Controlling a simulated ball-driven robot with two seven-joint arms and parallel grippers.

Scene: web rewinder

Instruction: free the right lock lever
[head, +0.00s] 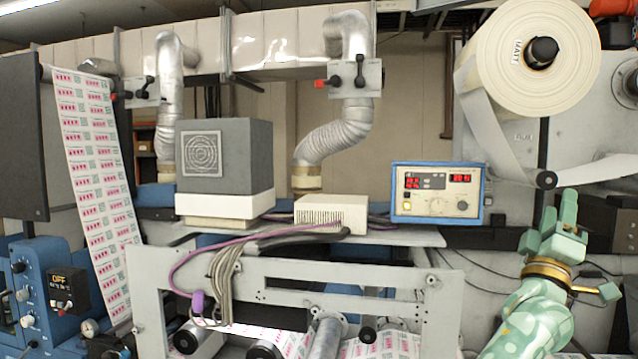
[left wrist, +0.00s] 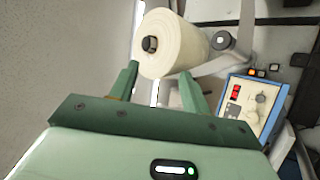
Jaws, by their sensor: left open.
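The right duct (head: 348,125) carries a grey plate (head: 371,76) with a black-knobbed lever (head: 359,71) and a red-knobbed lever (head: 322,83) pointing left. Which of the two is the lock lever I cannot tell for sure. A similar plate with black and red knobs (head: 143,90) sits on the left duct. My left gripper (head: 560,214) points up at the lower right, well apart from the levers. In the left wrist view its two green fingers (left wrist: 158,88) stand apart with nothing between them. No lever shows clearly there. My right gripper is not in view.
A large paper roll (head: 500,70) hangs at upper right; it also shows beyond the fingers in the left wrist view (left wrist: 172,45). A blue control box (head: 437,193), a grey box (head: 250,160) and a white vented box (head: 331,214) stand on the shelf below the right duct.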

